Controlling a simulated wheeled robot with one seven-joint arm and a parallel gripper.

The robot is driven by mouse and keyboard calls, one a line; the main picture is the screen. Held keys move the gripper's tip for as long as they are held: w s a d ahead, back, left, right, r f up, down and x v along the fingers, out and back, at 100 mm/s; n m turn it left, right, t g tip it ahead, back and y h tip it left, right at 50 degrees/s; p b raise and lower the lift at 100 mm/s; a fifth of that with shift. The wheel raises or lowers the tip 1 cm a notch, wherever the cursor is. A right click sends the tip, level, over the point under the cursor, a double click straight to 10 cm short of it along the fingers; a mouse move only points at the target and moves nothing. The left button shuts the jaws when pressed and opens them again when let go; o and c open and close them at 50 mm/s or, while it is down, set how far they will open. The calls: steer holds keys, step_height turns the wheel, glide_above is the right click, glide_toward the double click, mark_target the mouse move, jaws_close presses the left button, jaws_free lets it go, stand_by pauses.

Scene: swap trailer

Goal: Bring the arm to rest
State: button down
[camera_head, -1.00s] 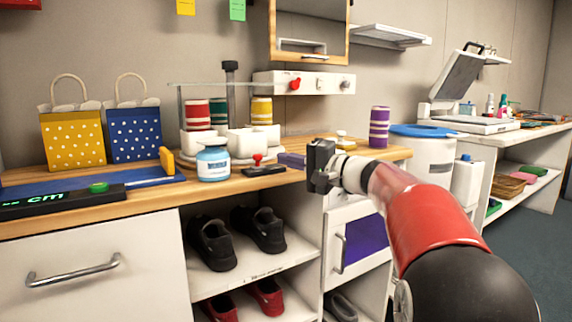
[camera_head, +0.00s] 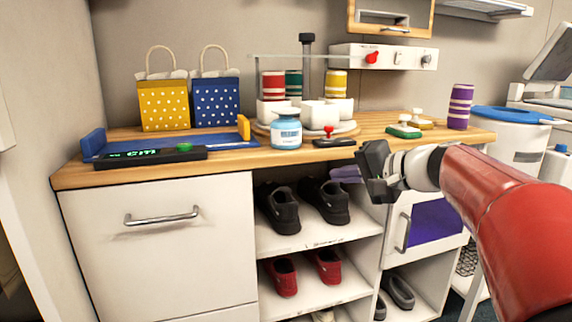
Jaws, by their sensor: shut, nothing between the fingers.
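My gripper (camera_head: 372,172) is at the end of my red and white arm, which reaches in from the right side of the head view. It is in front of the cabinet, near the counter's front edge and before the shoe shelves. It is dark and small in the view. Its fingers are closed with nothing visible in them. It hides part of the shelf edge and the lilac item behind it.
The wooden counter (camera_head: 220,163) carries two dotted bags, a blue tray (camera_head: 125,142), a blue-labelled jar (camera_head: 286,130), striped cups and a purple striped cup (camera_head: 459,107). Below are a drawer (camera_head: 160,250) and shelves with black and red shoes. A white bin (camera_head: 515,140) stands right.

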steer(key=s+a+f+n+g+h+p, duration=0.1)
steer(key=s+a+f+n+g+h, duration=0.15)
steer(key=s+f, duration=0.4)
steer(key=s+a+f+n+g+h+p, duration=0.1)
steer(key=s+f+h, duration=0.2)
steer(key=s, duration=0.7)
steer(key=s+d+f+n+h+p, duration=0.1)
steer(key=s+d+f+h, duration=0.1)
steer(key=s, duration=0.3)
steer(key=s+d+f+n+h+p, duration=0.1)
steer(key=s+d+f+h, duration=0.1)
steer(key=s+f, duration=0.3)
steer(key=shift+s+d+g, duration=0.45)
steer(key=shift+d, duration=0.15)
